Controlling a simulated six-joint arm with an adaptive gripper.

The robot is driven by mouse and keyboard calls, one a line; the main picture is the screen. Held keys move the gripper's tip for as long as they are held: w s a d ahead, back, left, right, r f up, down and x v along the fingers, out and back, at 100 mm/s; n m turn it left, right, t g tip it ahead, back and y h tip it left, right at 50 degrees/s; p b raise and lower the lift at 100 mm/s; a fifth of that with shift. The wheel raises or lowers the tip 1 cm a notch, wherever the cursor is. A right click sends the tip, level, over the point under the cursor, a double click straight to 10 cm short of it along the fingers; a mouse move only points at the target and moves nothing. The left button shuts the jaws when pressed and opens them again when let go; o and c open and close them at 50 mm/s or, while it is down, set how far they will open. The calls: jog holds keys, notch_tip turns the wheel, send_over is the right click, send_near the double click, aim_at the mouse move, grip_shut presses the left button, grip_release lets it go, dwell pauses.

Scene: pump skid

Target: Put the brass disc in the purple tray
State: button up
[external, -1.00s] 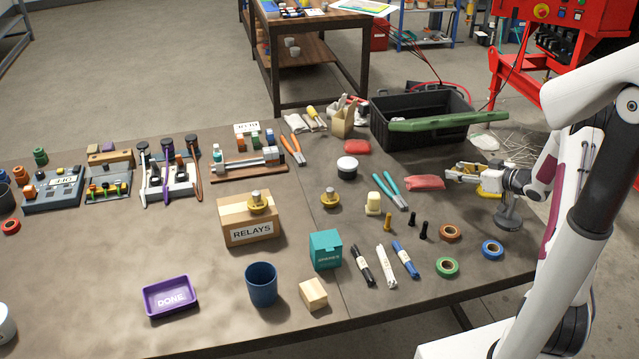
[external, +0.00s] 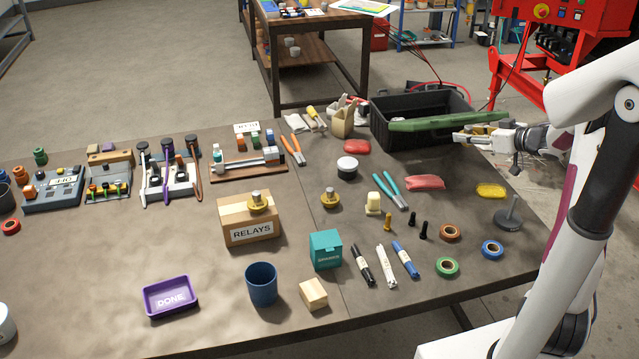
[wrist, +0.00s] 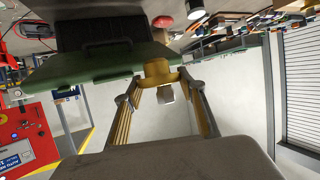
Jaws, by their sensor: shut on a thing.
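My gripper (external: 462,134) is raised at the right of the table, near the black bin. In the wrist view its fingers (wrist: 160,85) are shut on a brass disc (wrist: 157,70) with a pale knob. The disc is hard to make out in the external view. Two similar brass pieces with metal knobs show there: one (external: 257,203) on the RELAYS box, one (external: 330,199) on the table. The purple tray (external: 170,309), marked DONE, is at the front left, empty and far from my gripper.
The black bin (external: 385,108) with a green lid or bar (external: 440,121) across it stands at the back right, close to my gripper. The RELAYS box (external: 250,232), teal box (external: 325,250) and blue cup (external: 261,286) stand between gripper and tray. Table left of the tray is clear.

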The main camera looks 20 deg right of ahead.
notch_tip(320, 180, up, 3)
jog(key=shift+f, duration=0.2)
jog(key=w+a+n+g+y, duration=0.1)
jog(key=w+a, duration=0.4)
jog(key=a, duration=0.7)
jog(key=w+a+n+g+y, duration=0.15)
jog(key=w+a, duration=0.25)
jog(key=a, duration=0.7)
jog(key=a+n+y, duration=0.2)
jog(key=a, duration=2.2)
jog(key=s+a+n+g+y, duration=0.1)
jog(key=s+a, duration=0.5)
jog(key=a, duration=0.6)
jog(key=s+a+n+g+y, duration=0.15)
jog(key=s+a, duration=0.35)
jog(key=a, duration=0.7)
jog(key=s+a+n+g, duration=0.2)
jog(key=s+a+g, duration=0.1)
jog(key=s+a, duration=1.4)
notch_tip(320, 180, down, 11)
jog(key=shift+f, duration=0.2)
jog(key=shift+f, duration=0.1)
jog(key=shift+f, duration=3)
